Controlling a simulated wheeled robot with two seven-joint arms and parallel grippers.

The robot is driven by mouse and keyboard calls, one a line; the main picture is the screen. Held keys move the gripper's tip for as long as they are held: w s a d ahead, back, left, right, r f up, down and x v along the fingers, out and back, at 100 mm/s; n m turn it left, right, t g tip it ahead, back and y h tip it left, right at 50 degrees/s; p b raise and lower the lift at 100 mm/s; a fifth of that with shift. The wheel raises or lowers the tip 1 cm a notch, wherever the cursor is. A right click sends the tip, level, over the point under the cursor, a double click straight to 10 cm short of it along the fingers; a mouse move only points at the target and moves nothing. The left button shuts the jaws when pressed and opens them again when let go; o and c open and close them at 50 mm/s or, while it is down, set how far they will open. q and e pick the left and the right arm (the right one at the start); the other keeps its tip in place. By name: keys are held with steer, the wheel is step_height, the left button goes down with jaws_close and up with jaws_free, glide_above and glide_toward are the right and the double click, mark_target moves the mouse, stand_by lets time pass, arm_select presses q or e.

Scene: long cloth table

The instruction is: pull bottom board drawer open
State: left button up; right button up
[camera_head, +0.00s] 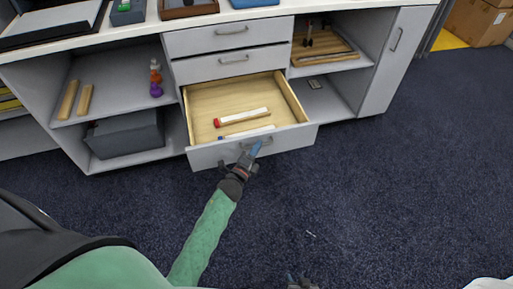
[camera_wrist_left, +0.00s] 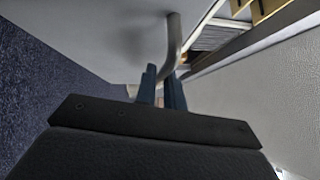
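The bottom board drawer (camera_head: 205,157) stands pulled well out of the grey cabinet, its wooden inside showing. A white marker-like stick with a red end (camera_head: 241,116) and a blue-ended one (camera_head: 246,131) lie in it. My left gripper (camera_head: 256,149) is at the handle on the drawer front. In the left wrist view the blue fingers (camera_wrist_left: 162,90) close around the silver handle bar (camera_wrist_left: 174,40); the drawer front (camera_wrist_left: 110,40) is beside them. Only a small part of my right gripper (camera_head: 300,284) shows at the bottom edge, away from the cabinet.
Two shut drawers (camera_head: 232,59) are above the open one. Open shelves at left hold bottles (camera_head: 155,78), wooden pieces (camera_head: 76,100) and a dark box (camera_head: 125,134). A wooden tray (camera_head: 322,45) is on the right shelf. The blue carpet (camera_head: 390,190) in front is clear.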

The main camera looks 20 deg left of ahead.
arm_select(q)
steer(key=o, duration=0.4)
steer(key=shift+c, duration=0.2)
steer(key=shift+s, duration=0.1)
steer(key=v, duration=0.7)
steer(key=shift+s, duration=0.3)
steer(key=shift+a+f, duration=0.1)
steer(key=shift+f, duration=0.05)
